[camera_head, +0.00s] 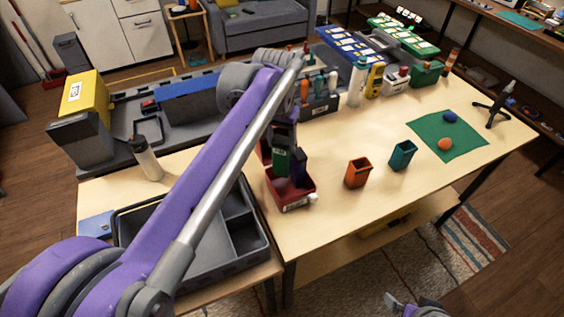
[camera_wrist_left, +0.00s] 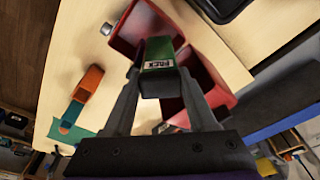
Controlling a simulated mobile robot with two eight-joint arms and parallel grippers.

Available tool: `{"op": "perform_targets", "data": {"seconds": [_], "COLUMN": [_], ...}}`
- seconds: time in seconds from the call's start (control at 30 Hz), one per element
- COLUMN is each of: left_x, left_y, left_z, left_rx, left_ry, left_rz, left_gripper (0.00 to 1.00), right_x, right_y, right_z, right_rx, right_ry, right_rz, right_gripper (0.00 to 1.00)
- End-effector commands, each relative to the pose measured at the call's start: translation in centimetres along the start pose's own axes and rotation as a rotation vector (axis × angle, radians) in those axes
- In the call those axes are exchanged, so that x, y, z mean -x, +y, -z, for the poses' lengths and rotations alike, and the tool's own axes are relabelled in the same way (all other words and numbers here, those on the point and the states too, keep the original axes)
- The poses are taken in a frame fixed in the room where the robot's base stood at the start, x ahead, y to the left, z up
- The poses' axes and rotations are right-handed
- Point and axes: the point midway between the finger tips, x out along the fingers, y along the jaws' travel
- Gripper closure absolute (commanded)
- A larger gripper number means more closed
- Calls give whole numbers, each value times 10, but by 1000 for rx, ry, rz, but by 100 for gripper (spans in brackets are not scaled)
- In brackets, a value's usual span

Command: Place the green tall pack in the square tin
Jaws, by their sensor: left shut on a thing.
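My left gripper (camera_wrist_left: 160,95) is shut on the green tall pack (camera_wrist_left: 158,58), whose white label faces the left wrist camera. In the head view the green pack (camera_head: 281,163) is upright at the red square tin (camera_head: 291,200), with its lower part overlapping the tin's opening. I cannot tell whether it touches the tin's floor. The tin also shows behind the pack in the left wrist view (camera_wrist_left: 128,28). A dark blue shape (camera_head: 299,168) is right beside the pack in the head view. My right gripper (camera_head: 400,303) is barely visible at the bottom edge, its jaws unclear.
A second red container (camera_wrist_left: 215,85) is close to my left gripper. An orange cup (camera_head: 358,173) and a teal cup (camera_head: 403,154) stand to the right of the tin. A grey divided tray (camera_head: 255,255) is at the front left. The right front tabletop is clear.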

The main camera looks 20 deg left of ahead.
Motion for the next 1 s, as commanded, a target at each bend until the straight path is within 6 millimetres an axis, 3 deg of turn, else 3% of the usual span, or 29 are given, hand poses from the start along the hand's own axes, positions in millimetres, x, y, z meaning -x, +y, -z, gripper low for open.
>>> {"op": "perform_targets", "data": {"seconds": [0.1,0.27,0.5,0.93,0.97,1.0], "left_x": [-21,-32,-65,-73,-73,-73], "left_y": [0,0,0,0,0,0], "left_z": [-3,-5,-10,-11,-11,-11], "left_rx": [0,0,0,0,0,0], "left_ry": [0,0,0,0,0,0], "left_rz": [0,0,0,0,0,0], "left_gripper": [100,100,100,100,41,34], "right_x": [-2,-2,-5,-7,-7,-7], "right_y": [0,0,0,0,0,0], "right_z": [-2,-2,-4,-6,-6,-6], "right_rx": [0,0,0,0,0,0], "right_ry": [-1,-2,-3,-4,-4,-4], "right_rz": [0,0,0,0,0,0], "right_gripper": [0,0,0,0,0,0]}}
